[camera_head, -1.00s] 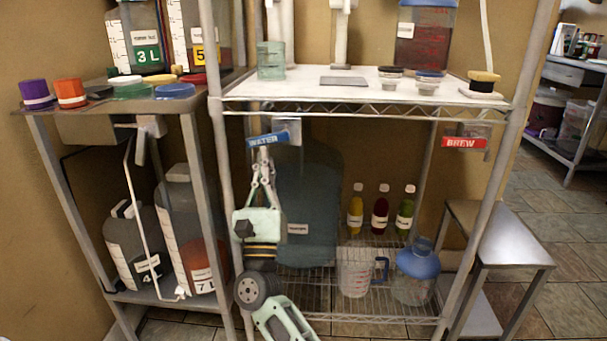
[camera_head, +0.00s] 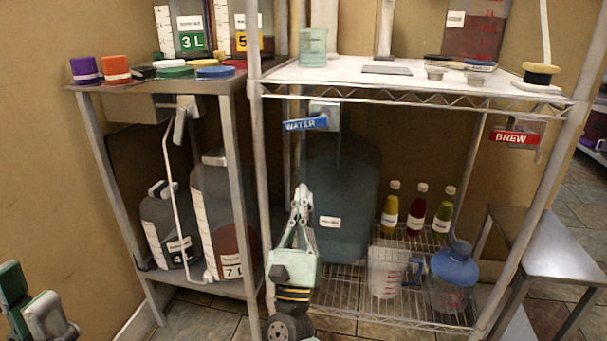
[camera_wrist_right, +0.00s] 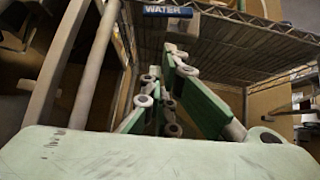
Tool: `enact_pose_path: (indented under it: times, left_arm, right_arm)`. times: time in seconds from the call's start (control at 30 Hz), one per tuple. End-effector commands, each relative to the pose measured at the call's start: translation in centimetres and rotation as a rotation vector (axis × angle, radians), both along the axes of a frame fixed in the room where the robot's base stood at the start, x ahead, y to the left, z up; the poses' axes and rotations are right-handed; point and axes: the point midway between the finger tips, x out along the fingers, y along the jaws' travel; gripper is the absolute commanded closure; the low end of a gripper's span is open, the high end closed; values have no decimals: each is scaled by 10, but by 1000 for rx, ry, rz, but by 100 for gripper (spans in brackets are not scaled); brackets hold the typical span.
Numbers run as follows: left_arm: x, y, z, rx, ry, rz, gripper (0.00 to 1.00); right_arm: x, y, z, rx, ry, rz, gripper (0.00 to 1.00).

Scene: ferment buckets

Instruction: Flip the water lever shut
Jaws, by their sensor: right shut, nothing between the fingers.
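The water lever (camera_head: 306,124) is a blue bar marked WATER, under the front edge of the wire shelf at its left end. It points left from its grey valve mount (camera_head: 325,115), tilted slightly. In the right wrist view, the lever (camera_wrist_right: 168,11) is at the top, beyond the fingertips. My right gripper (camera_head: 303,192) is below the lever, pointing up, with a clear gap between them. Its fingers meet at the tips and hold nothing; they also show in the right wrist view (camera_wrist_right: 172,50). My left gripper does not show clearly; only a green and grey part of mine is at lower left.
A red BREW lever (camera_head: 515,137) hangs at the shelf's right end. A large dark water container (camera_head: 342,190) stands behind my gripper. A shelf post (camera_head: 264,170) is close on its left. Bottles, a measuring jug (camera_head: 386,272) and a blue-topped jug (camera_head: 455,268) occupy the lower rack.

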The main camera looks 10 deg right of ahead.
Motion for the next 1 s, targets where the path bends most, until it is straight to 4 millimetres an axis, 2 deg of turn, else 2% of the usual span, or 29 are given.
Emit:
enact_pose_path:
  times: [0.1, 0.3, 0.63, 0.73, 0.87, 1.0]
  left_arm:
    - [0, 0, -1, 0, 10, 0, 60]
    - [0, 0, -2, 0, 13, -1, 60]
    - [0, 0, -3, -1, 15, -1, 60]
    - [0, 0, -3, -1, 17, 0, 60]
    - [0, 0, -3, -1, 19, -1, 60]
    - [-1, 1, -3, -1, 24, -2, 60]
  right_arm:
    - [-12, 3, -12, 0, 2, 0, 100]
    - [-21, 5, -20, 0, -1, 0, 100]
    - [-22, 5, -21, -3, -1, -3, 100]
    - [-30, 3, -17, -46, -1, -47, 100]
    - [-61, -5, 0, -223, -4, -228, 100]
    - [-117, -13, 28, -505, -12, -566, 100]
